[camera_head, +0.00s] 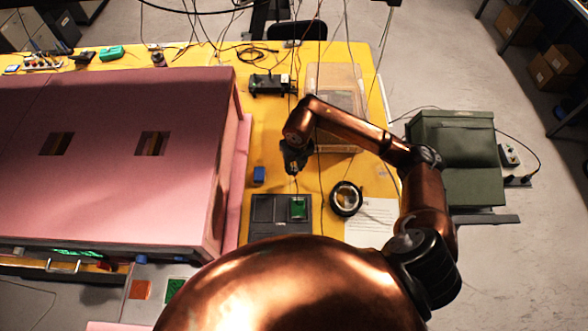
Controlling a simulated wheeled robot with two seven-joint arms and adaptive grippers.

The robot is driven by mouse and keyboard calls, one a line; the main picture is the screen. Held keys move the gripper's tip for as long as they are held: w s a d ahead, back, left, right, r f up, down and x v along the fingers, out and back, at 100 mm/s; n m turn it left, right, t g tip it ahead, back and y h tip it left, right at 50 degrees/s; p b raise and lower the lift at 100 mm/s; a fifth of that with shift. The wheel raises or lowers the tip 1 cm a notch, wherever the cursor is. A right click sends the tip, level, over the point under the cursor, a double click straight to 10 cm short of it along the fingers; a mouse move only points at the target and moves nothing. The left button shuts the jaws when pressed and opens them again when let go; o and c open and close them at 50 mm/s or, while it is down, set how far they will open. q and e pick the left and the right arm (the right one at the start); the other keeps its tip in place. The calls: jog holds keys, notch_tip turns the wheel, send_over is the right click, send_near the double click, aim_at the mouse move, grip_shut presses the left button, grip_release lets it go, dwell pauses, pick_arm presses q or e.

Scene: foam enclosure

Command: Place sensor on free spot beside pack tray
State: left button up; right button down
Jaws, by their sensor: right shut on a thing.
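The dark pack tray (262,236) lies on the yellow table, with a green board (298,208) in its right compartment. My right gripper (295,172) points down just behind the tray, above the table. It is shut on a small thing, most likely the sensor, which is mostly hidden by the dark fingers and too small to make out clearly. A small blue block (259,174) stands on the table left of the gripper, behind the tray. My left gripper is not in view.
A pink foam enclosure (110,120) fills the left. A black tape roll (346,199) and a white paper sheet (368,231) lie right of the tray. A clear-lidded box (337,82) and a black device (268,84) stand behind. Thin cables hang over the table.

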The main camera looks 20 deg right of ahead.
aim_at(294, 170)
jog(key=shift+w+d+f, duration=0.3)
jog(key=shift+w+f, duration=0.3)
jog(key=shift+f, duration=0.25)
jog(key=shift+w+f, duration=0.1)
jog(key=shift+f, duration=0.25)
notch_tip(294, 170, down, 2)
jog(key=shift+f+p, duration=0.15)
jog(key=shift+p, duration=0.5)
jog(key=shift+f, duration=0.2)
jog(key=shift+f, duration=0.1)
jog(key=c, duration=1.7)
grip_release()
